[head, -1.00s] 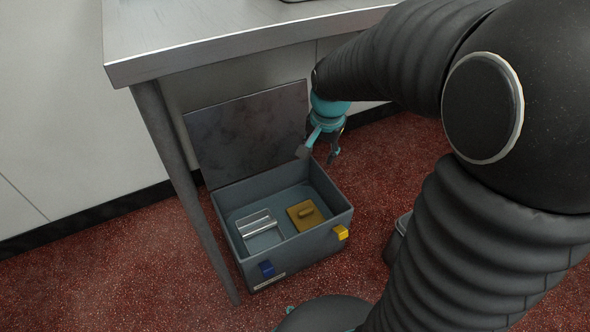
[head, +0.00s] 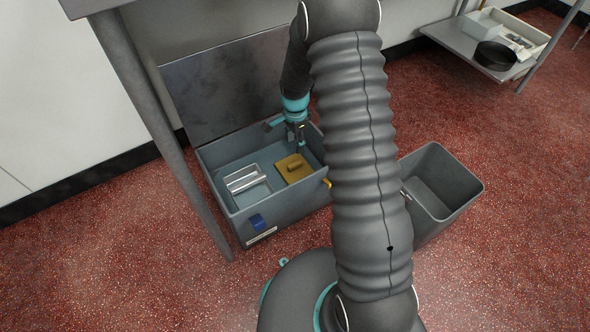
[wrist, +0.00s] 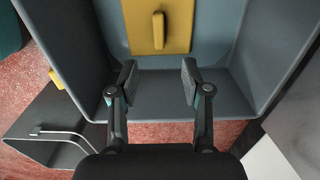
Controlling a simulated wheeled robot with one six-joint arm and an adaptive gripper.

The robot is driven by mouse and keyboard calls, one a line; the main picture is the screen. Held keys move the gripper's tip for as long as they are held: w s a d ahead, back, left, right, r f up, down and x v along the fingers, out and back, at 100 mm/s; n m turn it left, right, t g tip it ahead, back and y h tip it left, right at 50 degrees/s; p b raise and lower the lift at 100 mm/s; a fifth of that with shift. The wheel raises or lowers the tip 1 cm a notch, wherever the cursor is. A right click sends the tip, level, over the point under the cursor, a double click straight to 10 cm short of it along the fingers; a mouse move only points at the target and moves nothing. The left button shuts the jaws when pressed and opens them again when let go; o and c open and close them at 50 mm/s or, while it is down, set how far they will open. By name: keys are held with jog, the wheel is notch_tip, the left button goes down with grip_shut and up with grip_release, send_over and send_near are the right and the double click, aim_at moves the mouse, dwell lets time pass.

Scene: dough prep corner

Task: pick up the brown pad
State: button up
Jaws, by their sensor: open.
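The brown pad (head: 293,169) is a flat ochre square with a raised grip bar on top. It lies on the floor of an open grey box (head: 288,211), in the right half. In the wrist view the pad (wrist: 174,40) is at the top centre, ahead of the fingers, its outer end cut off by the frame edge. My gripper (head: 296,140) hangs over the box's back right part, near the pad's far side. In the wrist view my gripper (wrist: 158,84) is open, with nothing between its fingers and the pad apart from them.
A silver-handled tool (head: 246,180) lies left of the pad in the box. The raised lid (head: 225,85) stands behind. A grey bin (head: 441,190) stands right of my arm. A table leg (head: 160,125) rises at the left. A low shelf (head: 460,45) is at the far right.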

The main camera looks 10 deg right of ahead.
aim_at(295, 163)
notch_tip(295, 163, down, 12)
jog(key=shift+s+b, duration=0.1)
jog(key=shift+b, duration=0.55)
grip_shut()
